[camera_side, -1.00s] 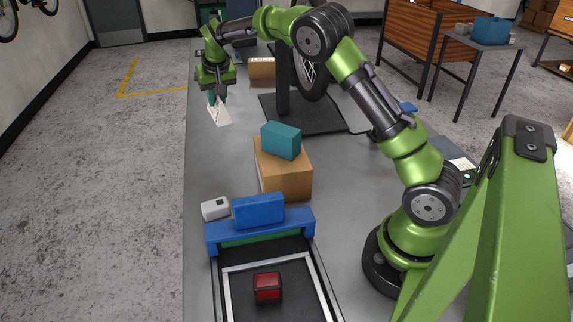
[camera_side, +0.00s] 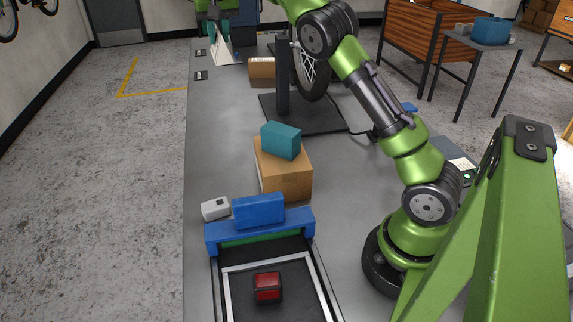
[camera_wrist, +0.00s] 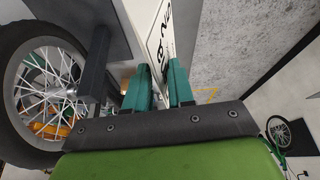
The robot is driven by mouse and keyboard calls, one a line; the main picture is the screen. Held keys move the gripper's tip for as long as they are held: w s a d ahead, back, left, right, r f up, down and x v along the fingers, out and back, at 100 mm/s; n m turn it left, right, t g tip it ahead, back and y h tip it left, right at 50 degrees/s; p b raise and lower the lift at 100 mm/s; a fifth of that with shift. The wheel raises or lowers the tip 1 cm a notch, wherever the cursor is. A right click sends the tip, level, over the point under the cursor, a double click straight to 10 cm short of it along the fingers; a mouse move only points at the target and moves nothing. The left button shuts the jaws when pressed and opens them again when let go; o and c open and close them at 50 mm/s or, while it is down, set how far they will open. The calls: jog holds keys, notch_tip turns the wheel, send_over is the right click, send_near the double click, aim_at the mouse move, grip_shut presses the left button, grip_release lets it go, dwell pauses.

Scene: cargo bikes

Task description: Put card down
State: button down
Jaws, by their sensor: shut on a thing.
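The card (camera_side: 224,52) is white and sits at the far end of the grey bench, held tilted in my gripper (camera_side: 217,32). In the wrist view the card (camera_wrist: 154,38) shows black writing and stands between the two teal fingers of my gripper (camera_wrist: 160,82), which are shut on it. In the side view the card's lower edge is close to the bench top (camera_side: 225,105); I cannot tell whether it touches. The upper part of my gripper is cut off by the top of the side view.
Small dark pieces with pale labels (camera_side: 201,76) lie at the bench's far left edge. A cardboard box (camera_side: 262,69) and a wheel on a stand (camera_side: 311,75) are right of the card. A teal box (camera_side: 281,140) rests on a larger carton (camera_side: 284,170). The bench's left middle is clear.

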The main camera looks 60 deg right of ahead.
jog(key=s+d+m+g, duration=0.2)
jog(key=s+d+m, duration=0.3)
jog(key=s, duration=0.7)
jog(key=s+d+m+g, duration=0.25)
jog(key=s+m, duration=0.55)
jog(key=s, duration=0.5)
jog(key=s+d+m+g, duration=0.2)
jog(key=s+d+m, duration=0.35)
jog(key=s, duration=0.65)
jog(key=shift+m, duration=0.25)
jog(key=f, duration=2.9)
jog(key=shift+s+a+f, duration=0.1)
jog(key=shift+s+f, duration=0.1)
jog(key=shift+s, duration=0.05)
jog(key=shift+f, duration=0.1)
jog(key=c, duration=1)
grip_release()
jog(key=shift+o, duration=0.2)
